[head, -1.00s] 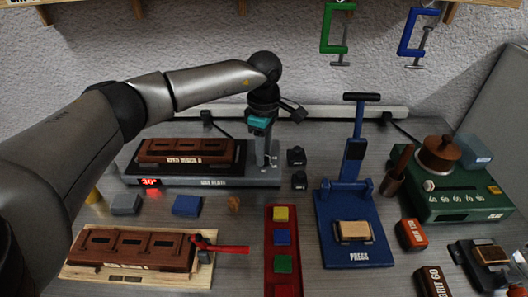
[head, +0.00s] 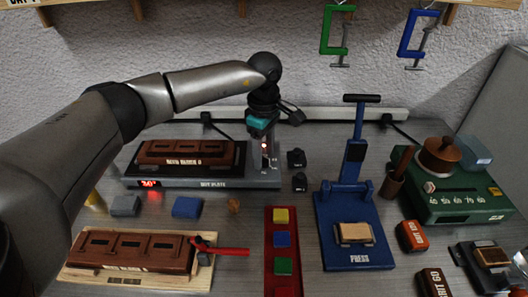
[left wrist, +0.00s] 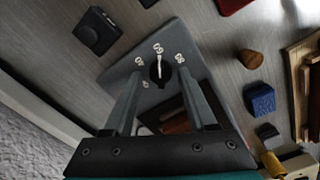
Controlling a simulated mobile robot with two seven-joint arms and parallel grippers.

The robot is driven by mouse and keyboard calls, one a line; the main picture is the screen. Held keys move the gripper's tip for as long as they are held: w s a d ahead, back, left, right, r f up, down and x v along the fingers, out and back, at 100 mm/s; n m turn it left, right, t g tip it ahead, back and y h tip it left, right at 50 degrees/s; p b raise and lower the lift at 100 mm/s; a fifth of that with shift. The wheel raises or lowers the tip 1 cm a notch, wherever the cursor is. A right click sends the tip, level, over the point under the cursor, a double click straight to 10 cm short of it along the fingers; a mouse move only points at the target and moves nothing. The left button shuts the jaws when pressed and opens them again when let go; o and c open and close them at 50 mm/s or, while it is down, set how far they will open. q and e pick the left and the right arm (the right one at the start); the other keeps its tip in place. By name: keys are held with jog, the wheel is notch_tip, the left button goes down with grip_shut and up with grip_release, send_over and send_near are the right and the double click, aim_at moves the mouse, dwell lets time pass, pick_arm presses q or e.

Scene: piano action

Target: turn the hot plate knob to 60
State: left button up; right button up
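The hot plate (head: 205,183) stands at the back left, with a red display (head: 149,184) too blurred to read surely. Its dark knob (left wrist: 159,70) shows in the left wrist view, with a pale pointer mark directed at the upper middle dial label (left wrist: 158,48), which looks like an upside-down 60. Other labels sit on both sides of it. My left gripper (left wrist: 159,80) is open, with one finger on each side of the knob and gaps visible. In the head view my left gripper (head: 262,130) is over the plate's right end. My right gripper is not in view.
A dark red block (head: 186,153) lies on the hot plate. Two small black objects (head: 297,158) stand just right of it. The blue press (head: 350,215) is farther right. A wooden board with a red-brown block (head: 130,250) lies in front.

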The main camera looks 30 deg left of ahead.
aim_at(264, 157)
pick_arm(q)
jog(key=shift+o, duration=0.6)
notch_tip(264, 157, up, 15)
jog(key=p, duration=0.1)
jog(key=shift+r, duration=0.1)
jog(key=shift+r+p, duration=0.1)
jog(key=shift+p, duration=0.3)
